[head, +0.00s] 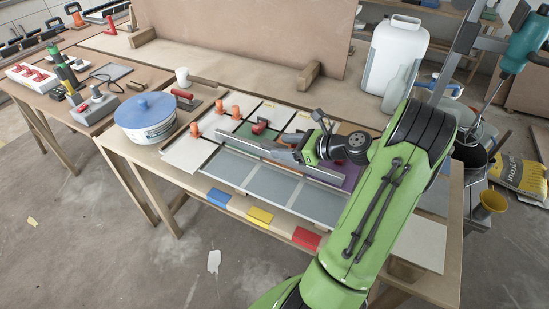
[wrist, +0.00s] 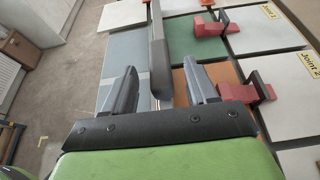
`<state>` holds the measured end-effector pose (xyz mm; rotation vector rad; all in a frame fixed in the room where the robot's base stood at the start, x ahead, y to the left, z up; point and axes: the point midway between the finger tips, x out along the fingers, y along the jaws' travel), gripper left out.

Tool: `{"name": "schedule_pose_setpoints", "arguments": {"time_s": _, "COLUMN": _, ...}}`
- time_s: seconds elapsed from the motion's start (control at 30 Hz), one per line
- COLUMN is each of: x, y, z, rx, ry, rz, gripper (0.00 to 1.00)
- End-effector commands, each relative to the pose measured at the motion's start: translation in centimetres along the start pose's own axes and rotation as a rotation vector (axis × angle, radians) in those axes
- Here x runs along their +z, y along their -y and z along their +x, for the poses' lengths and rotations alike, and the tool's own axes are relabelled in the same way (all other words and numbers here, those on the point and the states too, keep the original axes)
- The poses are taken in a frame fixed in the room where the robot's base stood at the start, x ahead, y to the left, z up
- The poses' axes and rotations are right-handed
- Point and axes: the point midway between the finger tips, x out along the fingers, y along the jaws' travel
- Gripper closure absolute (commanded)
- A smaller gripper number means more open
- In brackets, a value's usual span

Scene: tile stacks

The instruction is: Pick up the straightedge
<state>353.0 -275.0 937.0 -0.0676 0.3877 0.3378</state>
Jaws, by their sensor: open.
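The straightedge (head: 237,143) is a long, narrow grey bar standing on edge across the tiles on the workbench. It runs from the left-middle of the tiles toward the lower right, and my gripper and wrist hide part of it in the head view. In the wrist view the straightedge (wrist: 157,30) runs lengthwise, with a thick dark part between my fingers. My gripper (head: 283,152) is open over the bar. In the wrist view its fingers (wrist: 160,72) stand one on each side of the bar, with gaps visible; neither visibly grips it.
Red clips (wrist: 208,24) stand on the tiles close to the right finger. Orange pegs (head: 194,129) stand on pale tiles at the left. A blue-lidded bucket (head: 146,122) is on the bench's left.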

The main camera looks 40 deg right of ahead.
Motion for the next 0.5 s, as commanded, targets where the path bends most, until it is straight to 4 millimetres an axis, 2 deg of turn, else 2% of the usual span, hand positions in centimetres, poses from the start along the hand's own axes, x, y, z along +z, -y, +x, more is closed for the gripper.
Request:
{"name": "schedule_pose_setpoints", "arguments": {"time_s": 0.03, "x": -0.28, "y": -0.07, "z": 0.9, "rx": 0.003, "ry": -0.001, "rz": -0.001, "gripper": 0.43}}
{"name": "schedule_pose_setpoints", "arguments": {"time_s": 0.1, "x": -0.15, "y": -0.06, "z": 1.47, "rx": 0.002, "ry": 0.0, "rz": -0.001, "gripper": 0.43}}
{"name": "schedule_pose_setpoints", "arguments": {"time_s": 0.3, "x": 0.01, "y": -0.03, "z": 1.5, "rx": 0.0, "ry": 0.0, "rz": 0.0, "gripper": 0.43}}
{"name": "schedule_pose_setpoints", "arguments": {"time_s": 0.37, "x": 0.01, "y": -0.04, "z": 1.49, "rx": 0.0, "ry": 0.0, "rz": 0.0, "gripper": 0.5}}
{"name": "schedule_pose_setpoints", "arguments": {"time_s": 0.5, "x": 0.0, "y": -0.04, "z": 1.47, "rx": 0.0, "ry": 0.0, "rz": 0.0, "gripper": 0.72}}
